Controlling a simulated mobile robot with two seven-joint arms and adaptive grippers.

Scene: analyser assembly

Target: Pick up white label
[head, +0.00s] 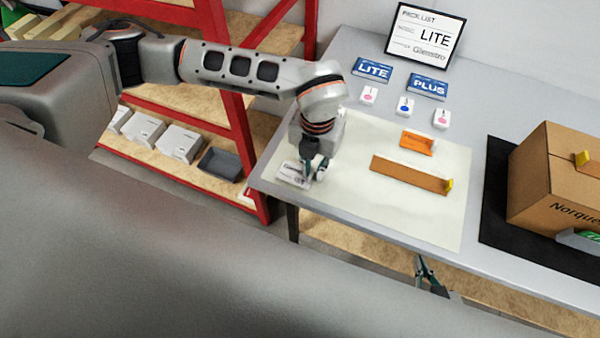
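A white label (291,174) with dark print lies at the left edge of the pale mat on the table. My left gripper (315,173) points down at the label's right end, with its fingertips close to it. Its two fingers look apart, and whether they touch the label is unclear. The gripper hides part of the label's right side. My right gripper (428,272) shows only in part beyond the table's front edge, below the mat, and its finger opening cannot be made out.
The pale mat (400,220) carries an orange card (417,142) and a brown strip (408,175). Blue LITE (372,70) and PLUS (427,86) boxes, small white pieces and a pick-list screen (425,36) stand behind. A cardboard box (545,180) is at right, a red shelf (232,100) at left.

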